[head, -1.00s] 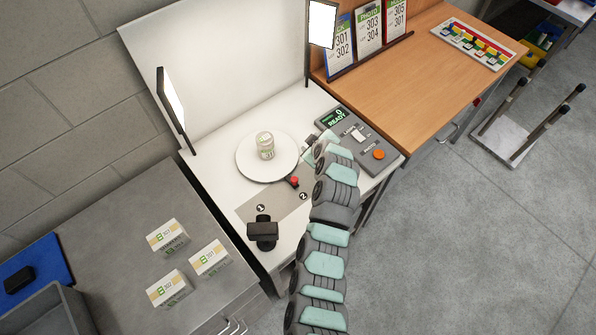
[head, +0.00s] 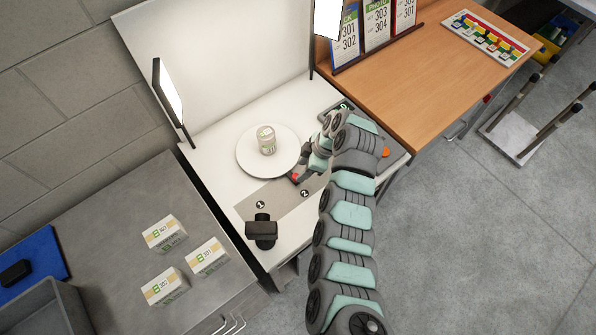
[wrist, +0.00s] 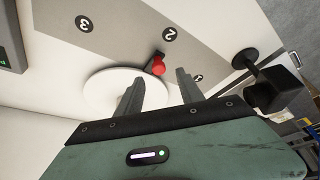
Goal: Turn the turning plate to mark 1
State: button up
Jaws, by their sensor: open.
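The plate also shows in the wrist view (wrist: 100,98); the jar is hidden there. A red knob (wrist: 158,67) on a dark pointer sits at the plate's rim, pointing toward mark 2 (wrist: 170,34). Mark 1 (wrist: 198,78) is beyond my right finger, and mark 3 (wrist: 84,23) is at the left. In the head view, mark 1 (head: 260,205) lies left of mark 2 (head: 305,193). My gripper (wrist: 159,76) is open, its fingertips on either side of the knob in the picture; contact cannot be told.
A black camera on a stand (head: 262,230) stands near mark 1. A control box with an orange button (head: 385,152) is partly behind my arm. Several boxes (head: 164,234) lie on the grey counter at left.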

aim_at(296, 176)
jog(key=shift+p+x, duration=0.3)
jog(key=shift+x, duration=2)
jog(key=shift+d, duration=0.1)
grip_shut()
